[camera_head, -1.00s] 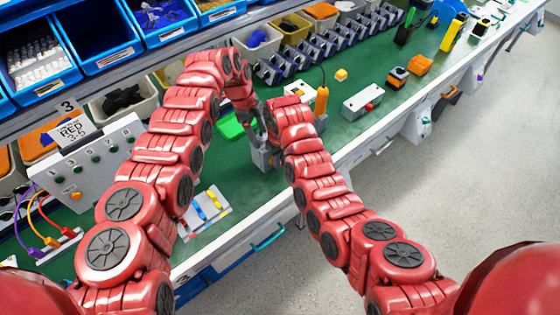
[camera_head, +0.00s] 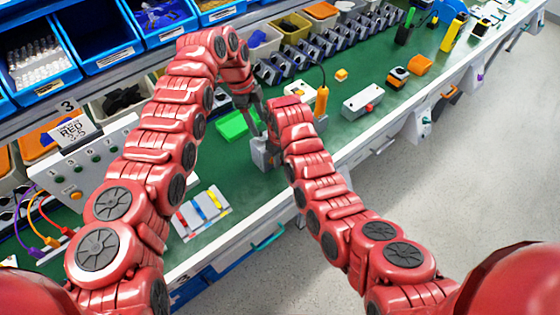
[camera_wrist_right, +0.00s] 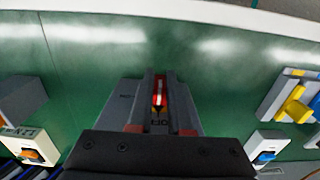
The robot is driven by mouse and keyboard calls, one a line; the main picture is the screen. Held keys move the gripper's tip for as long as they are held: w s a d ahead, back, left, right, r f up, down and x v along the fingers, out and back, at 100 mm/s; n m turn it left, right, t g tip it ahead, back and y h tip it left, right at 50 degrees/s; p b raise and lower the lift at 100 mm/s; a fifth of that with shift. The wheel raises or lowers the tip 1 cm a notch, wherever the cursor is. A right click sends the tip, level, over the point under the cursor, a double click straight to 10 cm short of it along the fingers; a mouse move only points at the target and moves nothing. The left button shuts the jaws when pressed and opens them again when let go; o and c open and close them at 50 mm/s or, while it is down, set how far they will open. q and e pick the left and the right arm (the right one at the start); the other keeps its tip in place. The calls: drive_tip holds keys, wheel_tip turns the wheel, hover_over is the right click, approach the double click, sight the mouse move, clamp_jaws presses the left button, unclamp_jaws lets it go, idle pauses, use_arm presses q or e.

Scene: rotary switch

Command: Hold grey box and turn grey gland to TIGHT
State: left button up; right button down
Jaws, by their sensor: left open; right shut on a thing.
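The grey box (camera_head: 262,155) sits upright on the green bench top, left of my right wrist in the head view. In the right wrist view a grey housing (camera_wrist_right: 128,95) lies in front of my right gripper (camera_wrist_right: 160,122). My left gripper (camera_head: 262,118) points down just above the box, open. Its fingertips overlap the box's top, and I cannot tell whether they touch. The grey gland cannot be made out there.
A green tray (camera_head: 234,124) lies behind the box. A card with coloured strips (camera_head: 203,211) lies in front and left. A white box with a red button (camera_head: 362,101) stands to the right. Grey parts line the back.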

use_arm(q)
drive_tip(key=v, duration=0.3)
drive_tip(key=shift+d+r, duration=0.2)
drive_tip(key=shift+d, duration=0.15)
drive_tip(key=shift+w+a+f+x, duration=0.1)
drive_tip(key=shift+a+x, duration=0.2)
drive_tip(key=shift+x, duration=1.15)
drive_tip(key=shift+w+a+f+x, duration=0.15)
drive_tip(key=shift+a+x, duration=0.2)
drive_tip(key=shift+x, duration=1.05)
drive_tip(key=shift+w+a+x, duration=0.1)
drive_tip(key=shift+a+x, duration=0.2)
drive_tip(key=shift+x, duration=1.15)
clamp_jaws()
drive_tip(key=shift+o, duration=0.2)
unclamp_jaws()
drive_tip(key=shift+r, duration=0.1)
drive_tip(key=shift+s+d+v, duration=0.1)
drive_tip(key=shift+d+v, duration=0.1)
drive_tip(key=shift+v, duration=0.65)
drive_tip(key=shift+s+d+v, duration=0.1)
drive_tip(key=shift+d+v, duration=0.1)
drive_tip(key=shift+v, duration=0.7)
drive_tip(key=shift+d+v, duration=0.2)
drive_tip(key=shift+v, duration=0.65)
drive_tip(key=shift+r, duration=0.15)
